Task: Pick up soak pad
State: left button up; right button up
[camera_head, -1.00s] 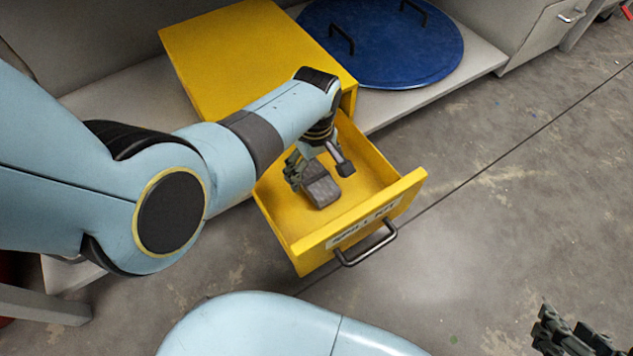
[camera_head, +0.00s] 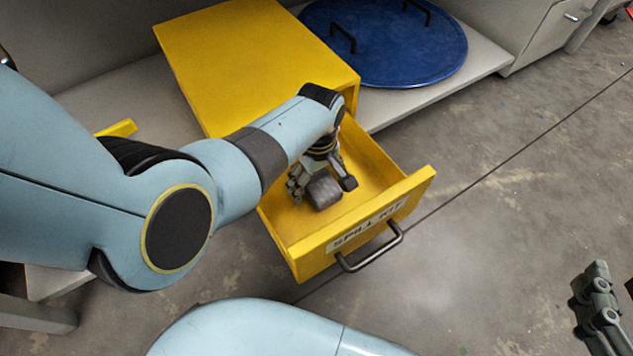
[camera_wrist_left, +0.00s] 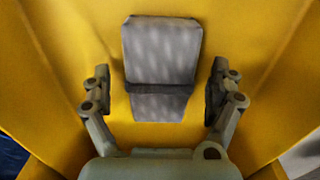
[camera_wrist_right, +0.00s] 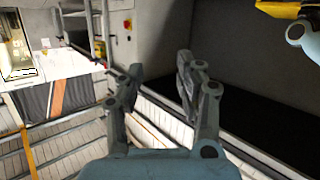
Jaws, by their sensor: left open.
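The grey soak pad (camera_head: 324,191) lies in the open yellow drawer labelled "SPILL KIT" (camera_head: 368,226). In the left wrist view the pad (camera_wrist_left: 161,60) is a grey block with a dark band, on the yellow drawer floor. My left gripper (camera_head: 322,188) is down inside the drawer with its fingers on either side of the pad. In the left wrist view the left gripper (camera_wrist_left: 160,92) is open, with a gap between each finger and the pad. My right gripper (camera_wrist_right: 156,85) is open and empty, away from the drawer; part of it shows at the lower right of the head view (camera_head: 597,312).
The yellow cabinet (camera_head: 255,60) stands behind the drawer on a grey shelf (camera_head: 440,88). A blue round lid (camera_head: 390,45) with black handles lies beside it. The drawer walls stand close around my left gripper. The concrete floor (camera_head: 480,240) to the right is clear.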

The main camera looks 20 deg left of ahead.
pick_arm(q)
jog(key=shift+f, duration=0.1)
jog(key=c, duration=1.3)
